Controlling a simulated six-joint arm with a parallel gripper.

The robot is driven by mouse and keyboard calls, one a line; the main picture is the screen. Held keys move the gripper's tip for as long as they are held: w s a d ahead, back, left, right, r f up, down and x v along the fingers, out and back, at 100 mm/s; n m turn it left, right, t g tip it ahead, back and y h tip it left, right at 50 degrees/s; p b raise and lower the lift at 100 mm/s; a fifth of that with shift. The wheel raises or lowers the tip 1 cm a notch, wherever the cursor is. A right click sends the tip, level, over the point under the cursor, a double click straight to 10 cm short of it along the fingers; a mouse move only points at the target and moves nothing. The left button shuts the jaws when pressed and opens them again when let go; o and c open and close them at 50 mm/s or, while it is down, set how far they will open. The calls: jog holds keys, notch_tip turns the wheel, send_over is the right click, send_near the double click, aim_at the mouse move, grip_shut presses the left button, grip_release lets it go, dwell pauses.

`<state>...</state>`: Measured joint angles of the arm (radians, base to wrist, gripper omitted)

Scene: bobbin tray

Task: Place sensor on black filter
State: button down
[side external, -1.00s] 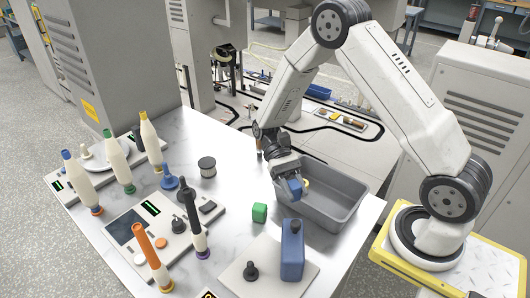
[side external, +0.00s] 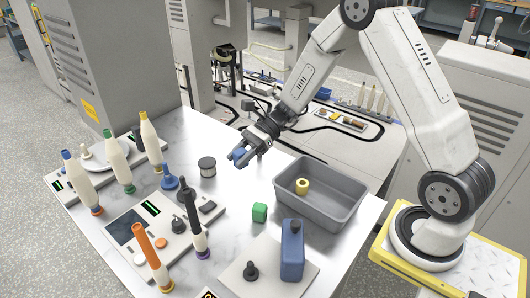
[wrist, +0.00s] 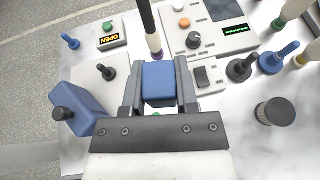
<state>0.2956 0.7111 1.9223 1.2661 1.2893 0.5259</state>
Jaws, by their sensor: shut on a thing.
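My gripper (side external: 247,151) is shut on a blue block (wrist: 159,82), which seems to be the sensor. It holds the block above the white table, and the block also shows in the side view (side external: 238,156). The black filter (side external: 207,167) is a short dark cylinder with a pale band, standing upright on the table. In the side view it is left of and a little below the gripper in the picture. In the wrist view the filter (wrist: 275,112) is right of the jaws, apart from the held block.
A grey bin (side external: 320,206) holds a yellow ring (side external: 302,186). A green cube (side external: 260,212) lies left of the bin. A blue canister (side external: 292,250) stands at the front. A control panel (side external: 140,262) and several bobbins stand left. Table around the filter is clear.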

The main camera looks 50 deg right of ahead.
jog(key=w+d+r+m+t+h, duration=0.3)
jog(key=w+d+r+m+t, duration=0.15)
jog(key=w+m+t, duration=0.3)
jog(key=shift+n+h, duration=0.25)
jog(key=shift+h, duration=0.15)
jog(key=f, duration=0.4)
jog(key=w+d+f, duration=0.1)
jog(key=shift+d+f, duration=0.1)
jog(key=shift+f, duration=0.3)
send_over(206, 162)
jog(key=s, duration=0.1)
jog(key=shift+g, duration=0.25)
notch_tip(206, 162, down, 8)
jog(key=shift+s+f, duration=0.1)
jog(key=shift+f, duration=0.15)
jog(key=shift+w+f, duration=0.5)
